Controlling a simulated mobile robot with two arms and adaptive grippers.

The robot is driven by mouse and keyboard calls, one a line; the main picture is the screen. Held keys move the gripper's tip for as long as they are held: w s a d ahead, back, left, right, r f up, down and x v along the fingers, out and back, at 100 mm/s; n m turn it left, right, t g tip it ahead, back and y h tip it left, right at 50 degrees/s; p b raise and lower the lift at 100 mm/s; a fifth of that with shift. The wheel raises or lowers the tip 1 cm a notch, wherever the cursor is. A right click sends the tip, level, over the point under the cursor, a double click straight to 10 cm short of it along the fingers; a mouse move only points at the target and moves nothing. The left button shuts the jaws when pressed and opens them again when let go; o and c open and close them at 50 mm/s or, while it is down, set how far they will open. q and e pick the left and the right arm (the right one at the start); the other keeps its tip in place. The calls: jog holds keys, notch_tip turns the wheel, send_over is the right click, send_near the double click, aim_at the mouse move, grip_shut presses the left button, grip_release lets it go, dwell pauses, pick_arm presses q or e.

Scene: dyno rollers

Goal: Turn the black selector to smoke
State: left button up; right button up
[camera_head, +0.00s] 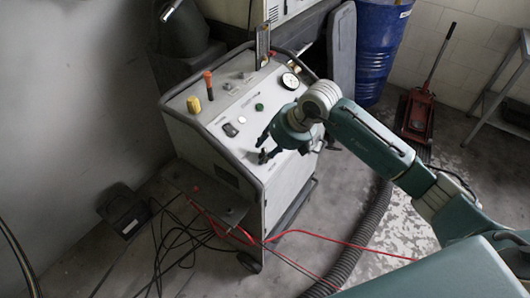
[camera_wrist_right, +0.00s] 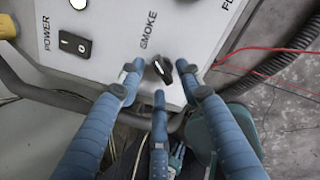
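The black selector (camera_wrist_right: 161,68) is a small dark knob with a pale mark, on the sloped white panel below the printed word SMOKE (camera_wrist_right: 147,29) in the wrist view. It also shows in the head view (camera_head: 263,157), near the panel's front edge. My right gripper (camera_wrist_right: 161,79) is open, with its blue fingers spread around the selector: one tip to its left, one to its right and one below. Contact with the knob cannot be told. In the head view my right gripper (camera_head: 268,142) hangs over the panel's lower right corner. My left gripper is not in view.
The panel of the grey machine (camera_head: 207,128) also carries a power switch (camera_wrist_right: 75,44), a green button (camera_head: 259,107), a yellow knob (camera_head: 193,105), a red-topped lever (camera_head: 208,86) and a gauge (camera_head: 290,80). A dark rail runs along its edge. Red cables (camera_head: 320,235) and a black hose lie nearby.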

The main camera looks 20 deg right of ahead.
jog(key=v, duration=1)
jog(key=shift+s+r, duration=0.2)
jog(key=shift+r, duration=0.05)
